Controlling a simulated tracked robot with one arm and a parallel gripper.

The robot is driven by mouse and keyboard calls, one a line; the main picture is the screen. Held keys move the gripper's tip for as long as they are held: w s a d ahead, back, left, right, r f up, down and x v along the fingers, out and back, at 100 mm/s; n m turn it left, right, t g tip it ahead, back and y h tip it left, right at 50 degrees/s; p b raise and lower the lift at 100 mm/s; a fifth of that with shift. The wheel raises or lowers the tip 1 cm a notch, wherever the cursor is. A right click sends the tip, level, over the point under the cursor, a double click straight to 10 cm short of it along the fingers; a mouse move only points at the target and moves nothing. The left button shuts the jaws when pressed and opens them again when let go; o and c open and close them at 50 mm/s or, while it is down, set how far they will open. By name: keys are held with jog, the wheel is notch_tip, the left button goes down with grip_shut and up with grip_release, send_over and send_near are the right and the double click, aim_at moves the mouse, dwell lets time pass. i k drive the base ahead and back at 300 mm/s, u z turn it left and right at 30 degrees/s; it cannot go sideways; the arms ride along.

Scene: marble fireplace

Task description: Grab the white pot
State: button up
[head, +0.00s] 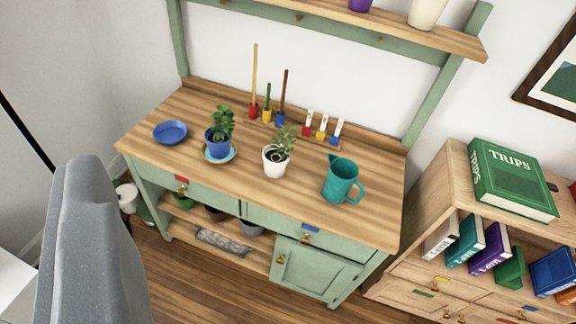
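A white pot (275,168) holding a leafy green plant stands upright near the middle of the green-framed wooden bench (335,215). It is between a blue potted plant (218,143) on a blue saucer and a teal jug (341,180). A large grey part of my own arm end, taken as my gripper (92,245), fills the lower left, apart from the pot in the picture. Only one side shows, and no fingertip pair is visible. Nothing visible touches the white pot.
A blue plate (170,132) lies at the bench's left. Upright tools and small coloured markers stand along the back. A cream pot (427,12) sits on the upper shelf (400,32). A bookcase with a green book (510,180) stands right. The bench top before the white pot is clear.

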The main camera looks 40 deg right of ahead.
aim_at(276, 156)
jog(key=z, duration=0.1)
jog(key=i, duration=1)
jog(key=u, duration=0.1)
